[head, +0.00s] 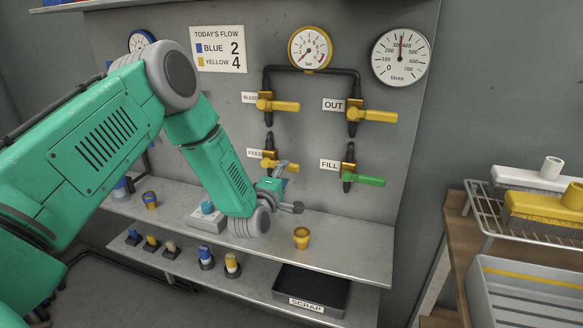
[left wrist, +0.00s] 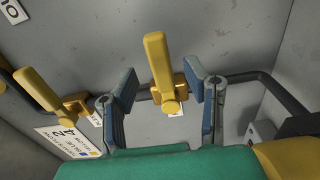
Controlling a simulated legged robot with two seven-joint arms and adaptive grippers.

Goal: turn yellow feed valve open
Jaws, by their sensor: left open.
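The yellow feed valve (head: 286,167) is on the grey panel beside the FEED label, its lever pointing right. In the left wrist view the feed valve's lever (left wrist: 157,58) stands between my two fingers, with a gap on each side. My left gripper (head: 286,187) is open at the feed valve and partly covers it in the head view. No contact with the lever shows. My right gripper is in neither view.
The bleed valve (head: 279,105) is above, the out valve (head: 372,115) and green fill valve (head: 363,179) to the right. A yellow cup (head: 301,238) stands on the shelf below, above a scrap tray (head: 312,287). A rack with brushes (head: 545,208) is far right.

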